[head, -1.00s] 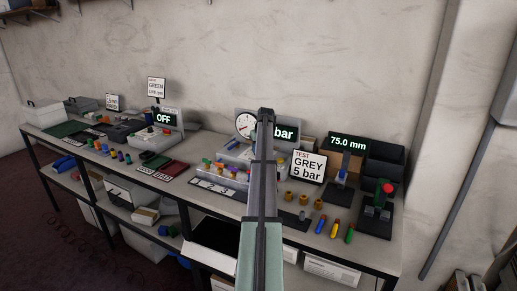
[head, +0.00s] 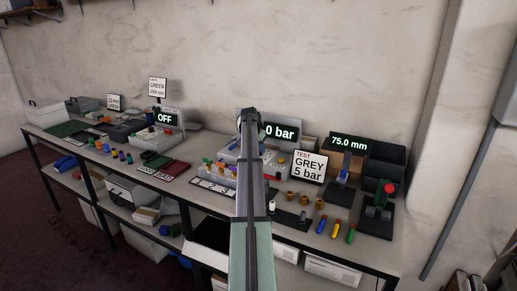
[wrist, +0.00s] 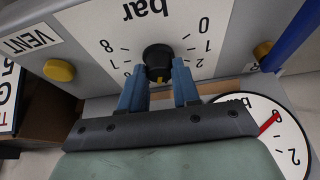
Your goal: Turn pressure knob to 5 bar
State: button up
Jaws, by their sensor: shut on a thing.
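The black pressure knob (wrist: 158,58) sits on a white dial plate (wrist: 110,35) marked "bar", with numbers upside down in the wrist view. My gripper (wrist: 159,76) has its two blue-grey fingers at either side of the knob and is shut on it. The knob's pointer setting is hard to read. The round gauge (wrist: 255,108) with a red needle is partly covered by my gripper. In the head view the display (head: 281,131) reads "0 bar". My arm hides the knob there.
A yellow button (wrist: 60,70) beside the "VENT" label (wrist: 31,40), a brass fitting (wrist: 263,49) and a blue tube (wrist: 298,32) are close by. In the head view a "75.0 mm" display (head: 348,142) stands right of the sign.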

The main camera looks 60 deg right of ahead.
jog(key=shift+w+m+g, duration=0.1)
jog(key=shift+m+g, duration=0.3)
jog(key=shift+m, duration=0.8)
jog(key=o, duration=1)
jog(key=shift+o, duration=0.2)
jog(key=v, duration=1.3)
jog(key=shift+r, duration=0.4)
jog(key=shift+w, duration=0.1)
